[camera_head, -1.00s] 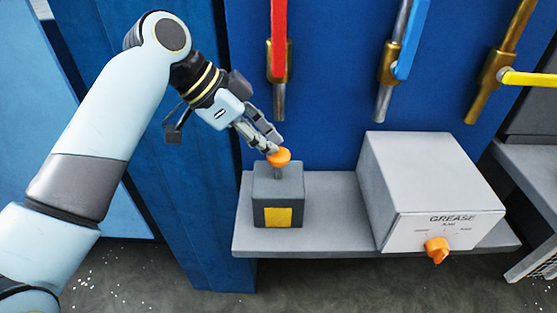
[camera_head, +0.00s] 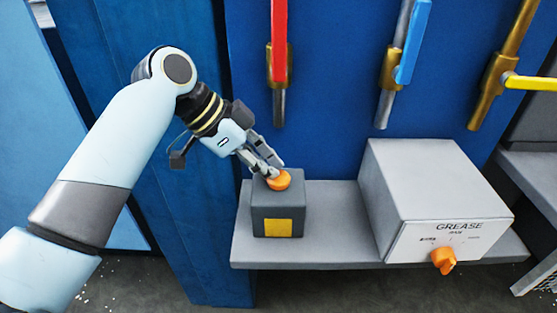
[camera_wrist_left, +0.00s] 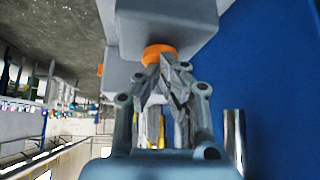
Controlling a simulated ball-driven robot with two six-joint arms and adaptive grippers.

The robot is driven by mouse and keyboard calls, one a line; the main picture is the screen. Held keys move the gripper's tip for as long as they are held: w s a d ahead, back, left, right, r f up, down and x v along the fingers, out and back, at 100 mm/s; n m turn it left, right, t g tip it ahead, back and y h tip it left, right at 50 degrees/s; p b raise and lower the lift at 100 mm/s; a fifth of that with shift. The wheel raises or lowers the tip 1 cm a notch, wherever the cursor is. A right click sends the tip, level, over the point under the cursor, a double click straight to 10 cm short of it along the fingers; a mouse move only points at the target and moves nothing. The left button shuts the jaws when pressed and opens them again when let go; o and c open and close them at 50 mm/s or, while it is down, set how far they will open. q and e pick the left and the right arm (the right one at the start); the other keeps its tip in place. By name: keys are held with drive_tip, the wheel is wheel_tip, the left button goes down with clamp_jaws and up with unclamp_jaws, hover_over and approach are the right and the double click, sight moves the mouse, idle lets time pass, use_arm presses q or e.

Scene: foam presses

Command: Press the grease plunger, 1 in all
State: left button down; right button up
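The grease plunger is a dark grey box (camera_head: 279,209) with a yellow square (camera_head: 278,228) on its front and an orange round knob (camera_head: 280,180) on top. It stands on the grey shelf. My left gripper (camera_head: 273,175) is shut, with its fingertips against the top of the knob. The knob sits down close to the box top, with no stem showing. In the left wrist view, the closed fingertips (camera_wrist_left: 166,62) meet the orange knob (camera_wrist_left: 158,53) in front of the grey box. My right gripper is not in view.
A grey box marked GREASE (camera_head: 435,190) with an orange dial (camera_head: 443,260) sits on the right of the shelf (camera_head: 335,220). Pipes with red (camera_head: 279,40), blue (camera_head: 412,42) and yellow (camera_head: 530,82) levers stand before the blue wall behind. The shelf between the boxes is clear.

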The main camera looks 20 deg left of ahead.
sight(267, 180)
use_arm(q)
drive_tip(key=a+p, duration=0.1)
drive_tip(key=s+a+r+p, duration=0.1)
drive_tip(key=p, duration=0.1)
drive_tip(key=shift+s+a+r, duration=0.1)
drive_tip(key=shift+s+a, duration=0.15)
drive_tip(key=shift+a, duration=0.1)
drive_tip(key=v, duration=1.1)
drive_tip(key=shift+s+a+r, duration=0.15)
drive_tip(key=shift+a+r, duration=0.1)
drive_tip(key=shift+a, duration=0.05)
